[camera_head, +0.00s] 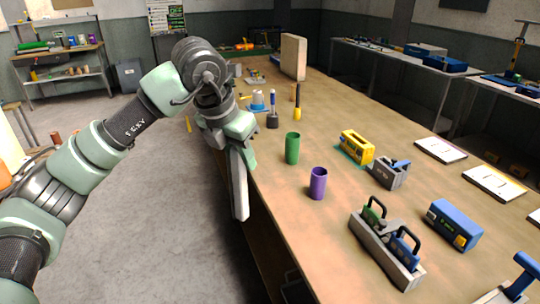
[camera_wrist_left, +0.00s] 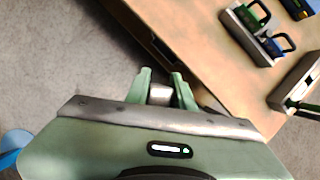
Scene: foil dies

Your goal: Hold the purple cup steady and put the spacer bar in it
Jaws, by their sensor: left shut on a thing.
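The purple cup (camera_head: 318,184) stands upright and open-topped on the workbench, near its left edge. No gripper touches it. My left gripper (camera_head: 237,150) is shut on a long grey bar, which looks like the spacer bar (camera_head: 239,188). The bar hangs nearly upright, just left of the bench edge and left of the cup. In the left wrist view the closed fingers (camera_wrist_left: 160,80) show with the grey end of the bar (camera_wrist_left: 160,92) between them. The cup is not seen in that view. My right gripper is out of view.
A green cup (camera_head: 292,148) stands behind the purple one. A grey holder (camera_head: 385,250) with green and blue handled dies stands to the front right. Yellow (camera_head: 356,147) and blue (camera_head: 454,226) blocks lie further right. Bench space around the purple cup is clear.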

